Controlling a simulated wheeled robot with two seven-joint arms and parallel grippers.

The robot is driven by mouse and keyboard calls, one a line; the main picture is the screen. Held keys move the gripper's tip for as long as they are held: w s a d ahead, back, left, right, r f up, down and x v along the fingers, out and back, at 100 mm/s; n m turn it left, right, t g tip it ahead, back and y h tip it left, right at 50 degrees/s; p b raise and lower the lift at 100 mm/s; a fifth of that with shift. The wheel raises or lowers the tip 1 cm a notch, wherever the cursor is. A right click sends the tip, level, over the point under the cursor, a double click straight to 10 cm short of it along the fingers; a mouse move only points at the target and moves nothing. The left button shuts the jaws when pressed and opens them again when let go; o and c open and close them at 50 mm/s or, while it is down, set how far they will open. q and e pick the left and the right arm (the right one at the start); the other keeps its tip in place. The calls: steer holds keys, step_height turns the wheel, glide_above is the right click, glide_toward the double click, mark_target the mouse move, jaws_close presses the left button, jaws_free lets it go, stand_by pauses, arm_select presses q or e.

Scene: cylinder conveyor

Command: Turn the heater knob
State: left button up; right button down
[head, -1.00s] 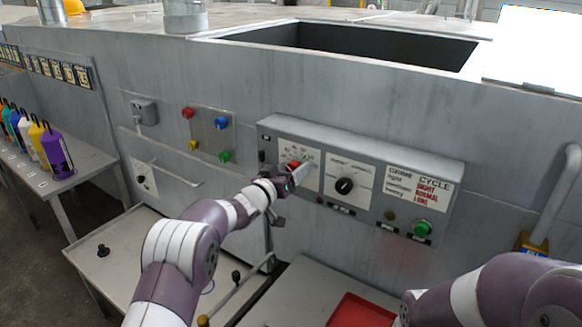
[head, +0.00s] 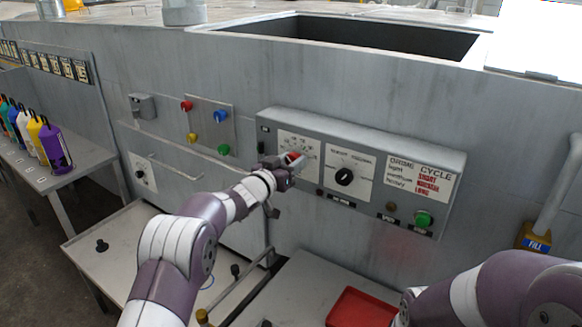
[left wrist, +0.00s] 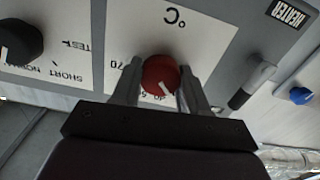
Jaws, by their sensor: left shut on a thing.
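The heater knob is a round red knob with a white pointer mark, on a white dial plate (left wrist: 206,42) marked °C. In the left wrist view the red knob (left wrist: 160,75) sits between the two fingers of my left gripper (left wrist: 158,90), which is shut on it. In the head view the left gripper (head: 290,168) is at the left part of the grey control panel (head: 330,134), and a little of the red knob (head: 293,157) shows past it. My right arm shows at the lower right, but its gripper is out of view.
A black knob (head: 344,177) sits right of the red one, and a green button (head: 424,219) is further right. A dark switch (left wrist: 239,98) is beside the dial near the HEATER label (left wrist: 289,12). A red tray (head: 362,309) lies below.

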arm_select(q)
steer(key=shift+m+b, duration=4.35)
steer(key=shift+m, duration=2.75)
steer(key=o, duration=1.1)
steer(key=shift+c, duration=0.2)
steer(key=shift+s+d, duration=0.1)
